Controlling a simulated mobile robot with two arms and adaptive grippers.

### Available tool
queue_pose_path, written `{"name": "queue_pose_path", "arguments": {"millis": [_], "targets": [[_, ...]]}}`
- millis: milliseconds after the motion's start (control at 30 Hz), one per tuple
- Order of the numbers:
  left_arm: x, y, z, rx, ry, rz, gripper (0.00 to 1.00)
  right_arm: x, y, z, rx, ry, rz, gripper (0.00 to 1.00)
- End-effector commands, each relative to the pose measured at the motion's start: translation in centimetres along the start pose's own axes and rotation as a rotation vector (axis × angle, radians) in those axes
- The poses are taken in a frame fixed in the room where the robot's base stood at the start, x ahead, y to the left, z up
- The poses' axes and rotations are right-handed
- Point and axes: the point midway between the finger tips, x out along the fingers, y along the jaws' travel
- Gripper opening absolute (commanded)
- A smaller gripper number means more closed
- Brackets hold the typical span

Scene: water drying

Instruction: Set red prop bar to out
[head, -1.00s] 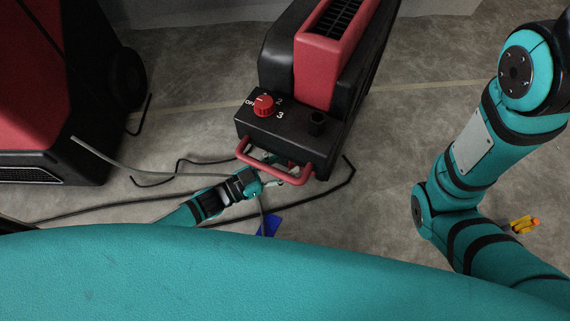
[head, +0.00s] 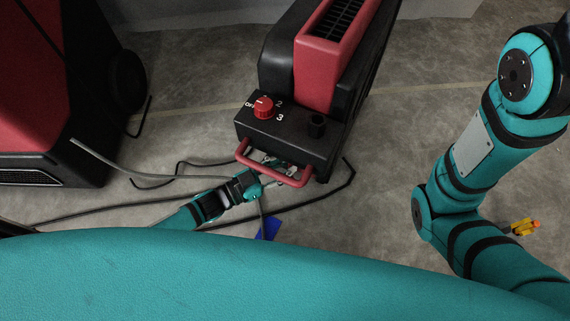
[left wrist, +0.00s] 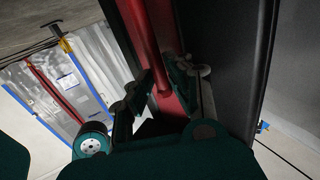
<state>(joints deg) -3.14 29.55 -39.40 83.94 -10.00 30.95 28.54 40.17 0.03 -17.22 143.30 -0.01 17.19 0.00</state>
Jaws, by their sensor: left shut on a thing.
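The black and red blower (head: 316,75) stands on the floor at the top centre of the head view. A red U-shaped bar (head: 290,181) sticks out from its near lower edge. My left gripper (head: 280,168) is at this bar, its grey fingers partly hidden by the bar and the blower's body. In the left wrist view a red bar (left wrist: 152,45) runs down between the fingers of my left gripper (left wrist: 172,78), which is shut on it. The exact contact is dark. My right arm shows at the right; its gripper is out of view.
The blower's top has a red knob (head: 264,108) with OFF, 2 and 3 marks. Another red and black machine (head: 30,90) stands at the left. Dark cables (head: 110,208) cross the floor near my left arm. A yellow-orange object (head: 522,228) lies at the right.

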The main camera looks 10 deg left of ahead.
Motion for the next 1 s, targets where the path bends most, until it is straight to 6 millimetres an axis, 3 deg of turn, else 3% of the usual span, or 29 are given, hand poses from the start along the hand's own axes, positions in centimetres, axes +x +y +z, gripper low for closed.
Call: {"name": "queue_pose_path", "arguments": {"millis": [233, 433, 933, 1000], "targets": [[-2.4, 1.7, 2.6, 0.118, 0.183, -0.002, 0.00, -4.3, -0.9, -1.5, 0.000, 0.000, 0.000, 0.40], [-4.1, 2.8, 3.6, 0.226, 0.342, -0.002, 0.00, -7.4, -1.5, -2.5, 0.000, -0.004, 0.001, 0.40], [-4.8, 3.2, 3.4, 0.272, 0.404, -0.002, 0.00, -8.0, -1.6, -2.7, 0.000, -0.003, 0.001, 0.40], [-4.8, 3.2, 3.5, 0.272, 0.403, -0.002, 0.00, -8.0, -1.6, -2.5, 0.005, -0.005, 0.003, 0.31]]}}
